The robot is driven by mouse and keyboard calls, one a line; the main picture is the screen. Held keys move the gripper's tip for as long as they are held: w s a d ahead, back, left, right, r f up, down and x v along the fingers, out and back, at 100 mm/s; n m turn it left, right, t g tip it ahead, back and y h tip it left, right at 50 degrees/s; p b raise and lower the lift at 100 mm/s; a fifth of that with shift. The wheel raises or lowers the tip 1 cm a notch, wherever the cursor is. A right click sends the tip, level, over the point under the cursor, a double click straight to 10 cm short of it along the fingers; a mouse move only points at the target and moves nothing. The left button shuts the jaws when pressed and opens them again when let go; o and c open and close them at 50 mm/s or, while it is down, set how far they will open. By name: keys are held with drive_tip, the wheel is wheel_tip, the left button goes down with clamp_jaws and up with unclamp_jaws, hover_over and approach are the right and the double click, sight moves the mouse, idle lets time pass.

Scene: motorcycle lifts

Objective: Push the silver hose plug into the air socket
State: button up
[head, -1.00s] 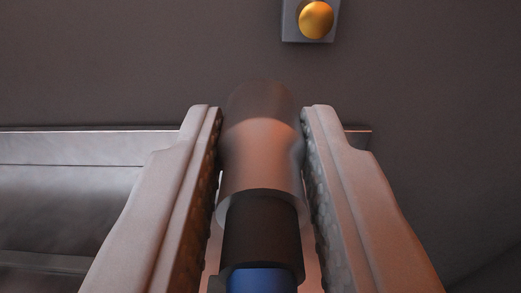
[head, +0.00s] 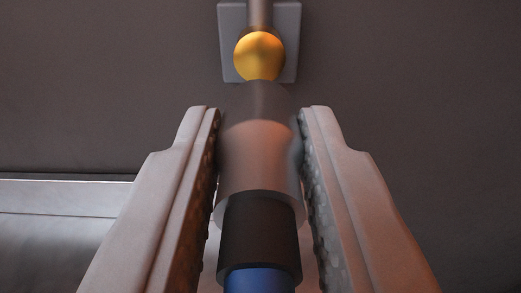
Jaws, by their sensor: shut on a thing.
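My gripper (head: 260,135) is shut on the silver hose plug (head: 260,160), a smooth metal cylinder held between the two textured jaws. A black collar (head: 260,235) and a blue hose (head: 260,281) run back from it toward the bottom of the picture. The air socket, a brass-coloured rounded fitting (head: 259,55), sits on a grey square plate (head: 228,45) on the dark wall, straight beyond the plug's front end. The plug's tip appears just below the brass fitting. I cannot tell whether they touch or how much depth is between them.
A pipe (head: 259,12) rises from the fitting to the top edge. A grey metal ledge or bench (head: 60,195) stands at the lower left. The dark wall (head: 420,90) to the right is bare.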

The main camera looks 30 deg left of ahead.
sight(260, 86)
drive_tip(key=shift+x, duration=2.65)
drive_tip(key=shift+w+a, duration=0.25)
drive_tip(key=shift+w, duration=0.15)
drive_tip(key=o, duration=1)
drive_tip(key=v, duration=1.7)
drive_tip(key=shift+s, duration=0.15)
